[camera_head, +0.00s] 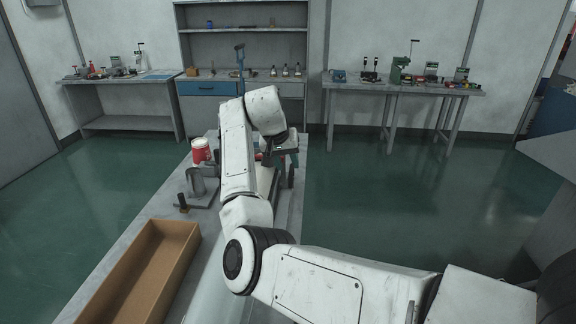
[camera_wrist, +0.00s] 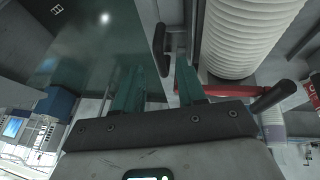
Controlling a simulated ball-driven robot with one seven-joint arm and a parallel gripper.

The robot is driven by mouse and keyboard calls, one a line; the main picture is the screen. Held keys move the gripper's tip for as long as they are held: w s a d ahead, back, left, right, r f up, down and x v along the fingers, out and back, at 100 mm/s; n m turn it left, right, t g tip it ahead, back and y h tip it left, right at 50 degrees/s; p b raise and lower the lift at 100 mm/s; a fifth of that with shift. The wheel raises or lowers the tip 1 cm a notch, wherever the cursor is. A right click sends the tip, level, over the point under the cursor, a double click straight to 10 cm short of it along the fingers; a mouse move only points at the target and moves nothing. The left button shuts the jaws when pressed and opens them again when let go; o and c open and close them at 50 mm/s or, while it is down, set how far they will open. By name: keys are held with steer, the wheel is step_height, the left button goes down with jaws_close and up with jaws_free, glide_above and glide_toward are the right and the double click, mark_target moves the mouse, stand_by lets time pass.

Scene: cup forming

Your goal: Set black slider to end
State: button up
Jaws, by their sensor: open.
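In the wrist view my gripper (camera_wrist: 155,80) shows two dark green fingers, apart, with nothing seen held between them. A short black bar (camera_wrist: 159,50) stands upright in that view, close to the fingertips; whether it is the black slider, and whether a finger touches it, I cannot tell. A red rod (camera_wrist: 215,88) with a black end (camera_wrist: 272,97) runs beside the right finger. A white ribbed cylinder (camera_wrist: 240,38) is just beyond it. In the head view my arm hides most of the machine, and the gripper is at its far end, above the bench.
The grey bench (camera_head: 150,232) carries a red-and-white can (camera_head: 201,150), a grey metal cylinder (camera_head: 196,182), a small black knob (camera_head: 183,204) and an open brown box (camera_head: 140,270). Side tables with tools stand along the back wall. The green floor on the right is clear.

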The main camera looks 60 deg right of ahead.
steer(key=shift+x, duration=1.5)
jaws_close()
